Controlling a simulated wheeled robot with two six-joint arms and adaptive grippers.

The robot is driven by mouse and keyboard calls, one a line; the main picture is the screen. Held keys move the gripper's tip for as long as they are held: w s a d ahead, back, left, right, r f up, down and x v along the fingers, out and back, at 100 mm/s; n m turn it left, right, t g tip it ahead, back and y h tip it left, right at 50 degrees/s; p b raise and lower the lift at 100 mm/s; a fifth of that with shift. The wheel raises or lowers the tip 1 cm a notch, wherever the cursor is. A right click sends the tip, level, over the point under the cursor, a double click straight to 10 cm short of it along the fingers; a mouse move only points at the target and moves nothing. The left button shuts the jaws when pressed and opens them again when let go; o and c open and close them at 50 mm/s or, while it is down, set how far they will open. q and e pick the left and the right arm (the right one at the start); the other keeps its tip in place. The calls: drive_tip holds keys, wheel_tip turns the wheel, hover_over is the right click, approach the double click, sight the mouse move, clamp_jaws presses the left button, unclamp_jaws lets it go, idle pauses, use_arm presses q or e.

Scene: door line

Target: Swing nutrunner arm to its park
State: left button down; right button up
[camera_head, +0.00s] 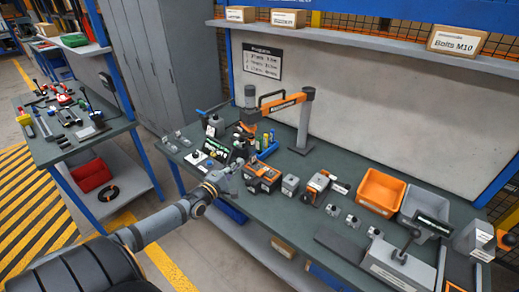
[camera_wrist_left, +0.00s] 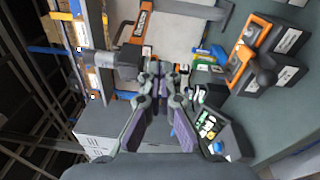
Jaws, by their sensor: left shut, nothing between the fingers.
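The nutrunner arm (camera_head: 285,104) is an orange beam on a grey post at the back of the bench, reaching left. The grey and orange nutrunner (camera_head: 250,108) hangs upright at its left end. A black handle stands out behind the beam. In the left wrist view the orange beam (camera_wrist_left: 142,24) and the grey nutrunner body (camera_wrist_left: 115,63) show at upper left. The park is not clearly identifiable. My right gripper is not in view.
The bench (camera_head: 270,222) carries tool units, small blocks, an orange bin (camera_head: 380,192) and a grey bin (camera_head: 424,203). A black tray of small parts (camera_wrist_left: 210,128) is beside my left fingers. A shelf with boxes (camera_head: 456,41) runs above. A grey cabinet (camera_head: 165,60) stands left.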

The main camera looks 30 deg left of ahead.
use_arm(q)
drive_tip(key=w+d+r+b, duration=0.1)
drive_tip(key=w+d+b, duration=0.2)
drive_tip(key=w+b, duration=0.4)
drive_tip(key=w, duration=0.4)
drive_tip(key=shift+d, duration=0.4)
idle(0.4)
idle(1.0)
